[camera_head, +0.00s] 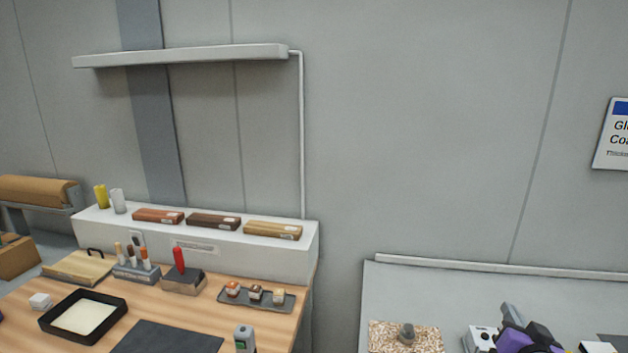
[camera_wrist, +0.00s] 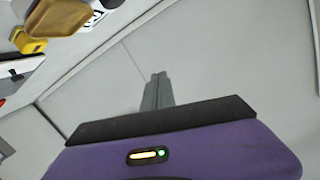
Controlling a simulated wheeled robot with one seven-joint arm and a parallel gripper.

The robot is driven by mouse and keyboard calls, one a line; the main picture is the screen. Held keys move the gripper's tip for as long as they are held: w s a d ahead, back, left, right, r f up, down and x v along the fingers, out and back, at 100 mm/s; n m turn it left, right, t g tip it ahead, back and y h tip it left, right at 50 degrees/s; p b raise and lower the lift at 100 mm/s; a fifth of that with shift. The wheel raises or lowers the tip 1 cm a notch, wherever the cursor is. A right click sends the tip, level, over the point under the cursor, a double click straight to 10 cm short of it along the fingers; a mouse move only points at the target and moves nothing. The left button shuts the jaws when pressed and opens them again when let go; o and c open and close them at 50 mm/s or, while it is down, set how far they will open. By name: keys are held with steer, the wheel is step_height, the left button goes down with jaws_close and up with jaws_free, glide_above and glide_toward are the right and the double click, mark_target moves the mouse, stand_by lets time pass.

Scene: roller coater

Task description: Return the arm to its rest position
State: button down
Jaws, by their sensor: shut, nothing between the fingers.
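My gripper (camera_wrist: 157,90) shows in the wrist view as two grey fingers pressed together, past a dark edge and my purple wrist housing. Nothing is held between them. In the head view, part of my purple and black arm end shows at the bottom right, with grey fingers (camera_head: 511,314) tilted upward above a grey-white surface (camera_head: 470,285). The rest of my arm is out of frame.
A wooden bench (camera_head: 205,307) on the left carries a black tray (camera_head: 49,330), a grey sample tray (camera_head: 287,303) and tools. A speckled board (camera_head: 380,338) and a white device (camera_head: 474,340) lie left of my arm. The wall behind is mostly bare.

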steer(key=s+a+f+n+y+b, duration=0.1)
steer(key=s+a+f+n+y, duration=0.1)
steer(key=s+a, duration=0.6)
steer(key=s+a+f+n+y+b, duration=0.2)
steer(key=s+a, duration=0.7)
steer(key=s, duration=1.2)
steer(key=s+a+f+n+y+b, duration=0.2)
steer(key=s+a+f, duration=0.3)
steer(key=s+a, duration=0.4)
steer(key=s+n, duration=0.1)
steer(key=s, duration=0.5)
steer(key=shift+s+f+n, duration=0.15)
steer(key=shift+n, duration=0.15)
steer(key=shift+d, duration=0.1)
